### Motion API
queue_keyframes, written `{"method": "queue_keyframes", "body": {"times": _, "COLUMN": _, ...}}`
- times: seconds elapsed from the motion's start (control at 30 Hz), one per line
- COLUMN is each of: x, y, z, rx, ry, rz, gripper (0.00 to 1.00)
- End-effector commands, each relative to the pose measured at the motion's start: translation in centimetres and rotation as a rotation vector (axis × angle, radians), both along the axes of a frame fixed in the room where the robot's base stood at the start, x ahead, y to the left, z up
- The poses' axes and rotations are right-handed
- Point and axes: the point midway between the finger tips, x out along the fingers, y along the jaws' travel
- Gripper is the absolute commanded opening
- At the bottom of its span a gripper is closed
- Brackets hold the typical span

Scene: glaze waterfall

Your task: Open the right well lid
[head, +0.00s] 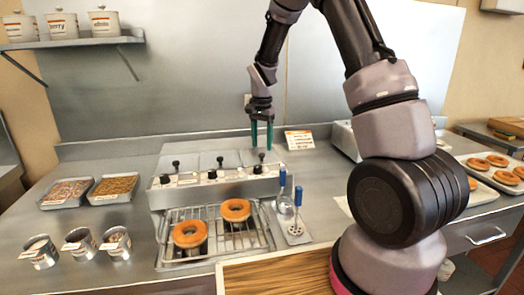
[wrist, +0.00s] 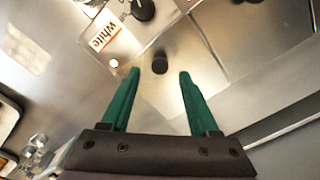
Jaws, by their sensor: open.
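The glaze unit has a row of metal well lids, each with a black knob. The right lid (head: 248,157) lies flat and closed, with its knob (head: 261,156) standing up. My gripper (head: 262,147) points down above this right lid, its two green fingers apart and empty. In the wrist view, my gripper (wrist: 158,72) is open, and a black knob (wrist: 160,63) shows between the fingertips. I cannot tell whether the fingers are beside the knob or still above it. The middle lid knob (head: 220,160) and left lid knob (head: 176,164) stand to the left.
A wire rack (head: 215,236) with two glazed donuts stands in front of the unit. A small sign (head: 299,140) stands behind right. Topping trays (head: 113,188) are at left.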

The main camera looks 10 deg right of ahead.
Motion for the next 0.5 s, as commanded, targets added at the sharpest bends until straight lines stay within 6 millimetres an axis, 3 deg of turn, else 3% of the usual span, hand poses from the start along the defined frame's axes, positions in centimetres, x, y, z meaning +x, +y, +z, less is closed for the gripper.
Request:
{"method": "queue_keyframes", "body": {"times": 0.2, "x": 0.0, "y": -0.1, "z": -2.8, "rx": 0.0, "ry": 0.0, "rz": 0.0, "gripper": 0.61}}
{"method": "queue_keyframes", "body": {"times": 0.5, "x": 0.0, "y": -0.1, "z": -3.3, "rx": 0.0, "ry": -0.001, "rz": -0.001, "gripper": 0.61}}
